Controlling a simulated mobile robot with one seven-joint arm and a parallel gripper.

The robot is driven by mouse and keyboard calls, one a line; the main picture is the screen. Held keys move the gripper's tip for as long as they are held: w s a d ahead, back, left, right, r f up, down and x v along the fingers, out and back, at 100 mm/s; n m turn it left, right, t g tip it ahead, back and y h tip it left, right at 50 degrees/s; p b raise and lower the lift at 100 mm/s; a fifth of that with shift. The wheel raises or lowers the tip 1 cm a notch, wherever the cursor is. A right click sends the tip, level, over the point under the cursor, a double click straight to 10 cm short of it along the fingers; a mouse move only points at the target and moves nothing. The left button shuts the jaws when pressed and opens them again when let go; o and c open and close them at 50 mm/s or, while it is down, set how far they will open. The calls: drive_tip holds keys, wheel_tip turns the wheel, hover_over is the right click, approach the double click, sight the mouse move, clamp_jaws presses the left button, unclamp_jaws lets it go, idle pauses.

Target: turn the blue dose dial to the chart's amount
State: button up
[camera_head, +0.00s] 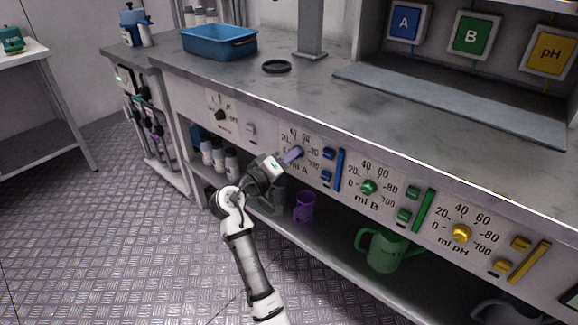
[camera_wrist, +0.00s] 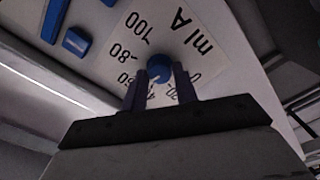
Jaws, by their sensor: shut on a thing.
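The blue dose dial (camera_wrist: 158,66) sits on the "ml A" scale plate (camera_wrist: 190,30), marked from 0 to 100. My gripper (camera_wrist: 160,80) is shut on the dial, with one purple-grey finger on each side of it. In the head view my gripper (camera_head: 292,155) reaches the front panel from the lower left and hides most of the dial. The dial's pointer cannot be made out, so I cannot tell its set amount. No chart with a readable amount shows.
The green dial (camera_head: 368,187) and yellow dial (camera_head: 461,233) are to the right. Blue buttons (camera_head: 327,153) and a blue bar (camera_head: 340,170) are close beside my gripper. A purple mug (camera_head: 304,207) and a green watering can (camera_head: 384,250) stand on the shelf below.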

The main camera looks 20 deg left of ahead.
drive_tip(key=shift+f+m+b, duration=0.1)
drive_tip(key=shift+m+b, duration=0.65)
drive_tip(key=shift+m, duration=0.25)
drive_tip(key=o, duration=1)
drive_tip(key=shift+c, duration=0.2)
